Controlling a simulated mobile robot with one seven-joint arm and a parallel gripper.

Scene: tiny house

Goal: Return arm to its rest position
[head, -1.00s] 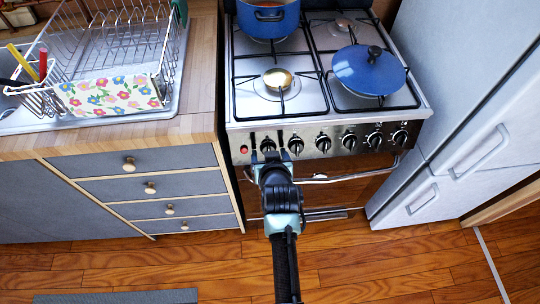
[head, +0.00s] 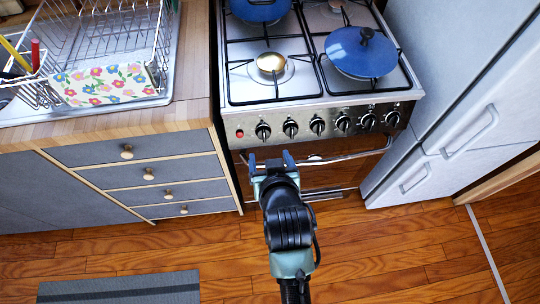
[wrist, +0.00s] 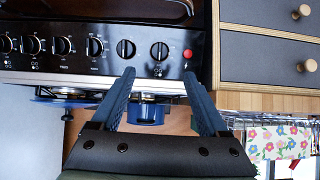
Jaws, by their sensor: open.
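My gripper (head: 270,160) is in front of the stove, just below the knob panel in the head view. Its two blue fingers are spread apart with nothing between them. My arm reaches up to it from the bottom edge of the picture. In the wrist view my gripper (wrist: 158,74) also shows open and empty, with the fingertips pointing at the stove's front panel. I cannot tell how far the fingertips are from the oven handle.
The stove (head: 325,130) bears a blue pot (head: 262,10) and a blue lidded pan (head: 358,58). A drawer cabinet (head: 135,170) with a dish rack (head: 105,45) on top stands left, a fridge (head: 455,120) right. The wooden floor (head: 400,260) is open, with a grey mat (head: 120,288).

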